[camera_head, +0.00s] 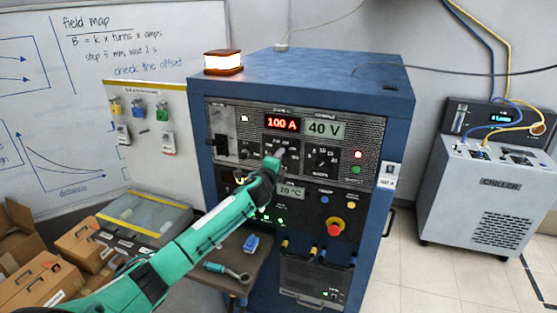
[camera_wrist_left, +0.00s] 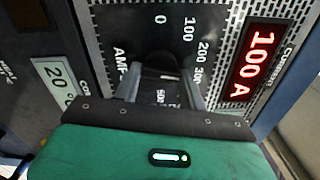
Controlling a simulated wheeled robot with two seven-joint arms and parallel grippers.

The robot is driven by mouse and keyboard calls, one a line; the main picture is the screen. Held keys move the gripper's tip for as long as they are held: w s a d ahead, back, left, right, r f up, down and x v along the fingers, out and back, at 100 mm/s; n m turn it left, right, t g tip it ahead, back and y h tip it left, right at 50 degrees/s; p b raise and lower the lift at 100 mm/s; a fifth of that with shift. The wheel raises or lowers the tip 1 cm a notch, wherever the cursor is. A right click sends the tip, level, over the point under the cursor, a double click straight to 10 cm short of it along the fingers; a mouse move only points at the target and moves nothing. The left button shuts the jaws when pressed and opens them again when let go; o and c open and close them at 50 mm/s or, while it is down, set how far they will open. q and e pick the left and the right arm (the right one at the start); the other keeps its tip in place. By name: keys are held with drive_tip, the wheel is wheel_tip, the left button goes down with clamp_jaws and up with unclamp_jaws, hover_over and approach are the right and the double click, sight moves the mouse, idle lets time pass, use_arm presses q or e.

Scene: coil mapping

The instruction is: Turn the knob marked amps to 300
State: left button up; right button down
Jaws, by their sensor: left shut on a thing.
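My left gripper (camera_head: 279,156) reaches the front of the blue power cabinet (camera_head: 330,80) and is shut on the amps knob. The gripper covers part of the dial, and I cannot tell exactly where the pointer stands. The red current display (camera_head: 282,124) reads 100 A; it also shows in the wrist view (camera_wrist_left: 262,66). My right gripper is not in view.
A second knob (camera_head: 322,159) sits right of the gripper, beneath a green display (camera_head: 324,129) reading 40 V. A red emergency button (camera_head: 334,227) is lower down. A small side table (camera_head: 222,262) holds a wrench. A chiller (camera_head: 490,190) stands at right.

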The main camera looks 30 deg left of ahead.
use_arm(q)
drive_tip(key=shift+m, duration=0.6)
drive_tip(key=shift+f, duration=0.1)
drive_tip(key=o, duration=1)
drive_tip(key=shift+b+v, duration=2.15)
drive_tip(key=shift+v, duration=4.75)
drive_tip(key=shift+a+f, duration=0.1)
